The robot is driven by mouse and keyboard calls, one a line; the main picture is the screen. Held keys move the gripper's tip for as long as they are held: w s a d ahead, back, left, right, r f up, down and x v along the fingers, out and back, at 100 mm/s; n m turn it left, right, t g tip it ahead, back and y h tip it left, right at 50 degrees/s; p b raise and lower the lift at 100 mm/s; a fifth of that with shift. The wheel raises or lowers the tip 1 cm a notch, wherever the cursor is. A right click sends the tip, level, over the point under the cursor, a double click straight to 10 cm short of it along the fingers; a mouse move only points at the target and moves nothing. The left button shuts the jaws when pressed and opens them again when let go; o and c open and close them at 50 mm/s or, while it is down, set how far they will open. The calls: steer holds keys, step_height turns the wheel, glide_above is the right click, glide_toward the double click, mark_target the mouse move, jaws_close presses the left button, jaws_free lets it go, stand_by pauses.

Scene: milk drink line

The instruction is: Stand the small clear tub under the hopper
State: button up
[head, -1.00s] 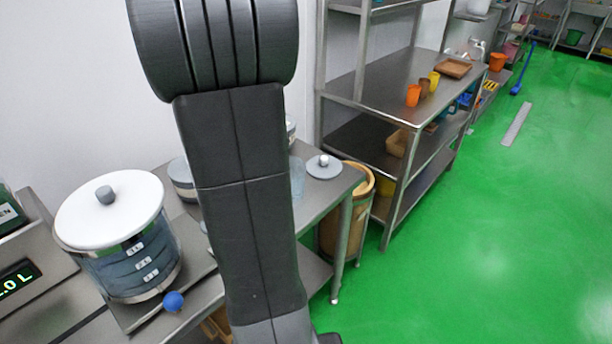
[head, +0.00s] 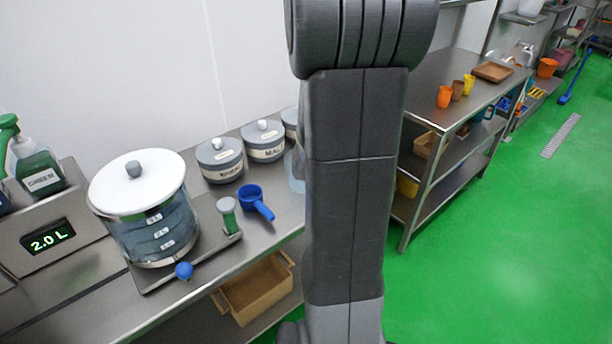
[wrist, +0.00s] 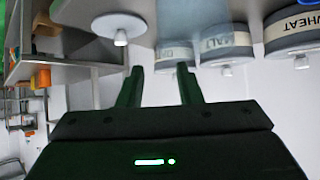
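The small clear tub (head: 296,172) stands on the steel counter, mostly hidden behind my arm in the head view. In the wrist view, which is upside down, the pale, see-through tub (wrist: 194,20) is at the top centre, in front of a labelled canister. My gripper (wrist: 160,78) is open, its two dark fingers apart with nothing between them. The tub is beyond the fingertips, a little to the right. My gripper is hidden in the head view.
A clear lidded tank (head: 150,215) with a blue knob stands left by a 2.0 L display (head: 48,237). A grey lid (wrist: 110,25) lies near the tub.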

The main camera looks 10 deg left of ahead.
steer(key=shift+p+x, duration=0.45)
steer(key=shift+x, duration=3.85)
steer(key=shift+c, duration=0.2)
jaws_close()
steer(key=shift+s, duration=0.1)
